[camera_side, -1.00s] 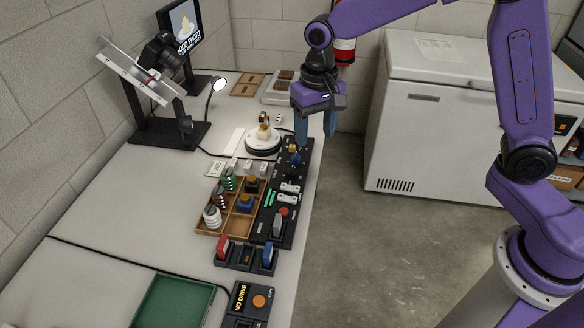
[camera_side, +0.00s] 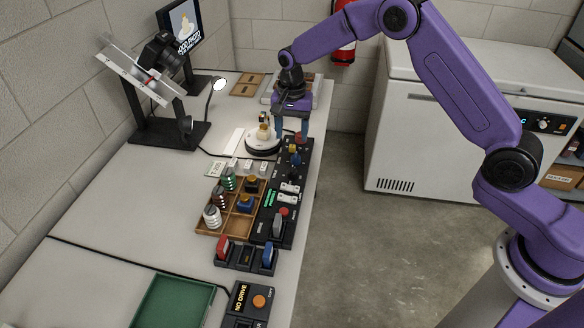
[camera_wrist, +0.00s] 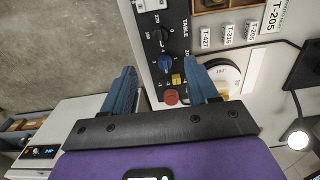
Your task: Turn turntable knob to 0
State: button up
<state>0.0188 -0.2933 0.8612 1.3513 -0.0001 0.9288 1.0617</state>
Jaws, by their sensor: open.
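A black control panel (camera_side: 280,196) runs along the table's right edge. In the wrist view its end carries a black knob (camera_wrist: 159,36) beside small scale numbers and the word TABLE, a blue knob (camera_wrist: 165,63), a yellow part (camera_wrist: 177,79) and a red button (camera_wrist: 171,97). Which way the knob pointers face is too small to read surely. The round white turntable (camera_side: 262,146) bears a small pale object (camera_side: 263,132). My gripper (camera_side: 292,132) is open and empty above the panel's far end. In the wrist view its fingers (camera_wrist: 163,80) stand on either side of the red button and yellow part.
A wooden tray (camera_side: 209,232) with striped pieces lies left of the panel. A lamp (camera_side: 219,84), a camera stand (camera_side: 170,135) and a grey tray (camera_side: 270,95) stand farther back. A white chest freezer (camera_side: 425,140) is to the right, across open floor.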

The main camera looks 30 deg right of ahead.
aim_at(292, 169)
notch_tip(292, 169, down, 14)
jog(key=shift+r, duration=0.25)
dwell(0.3)
jog(key=c, duration=1)
jog(key=shift+c, duration=0.2)
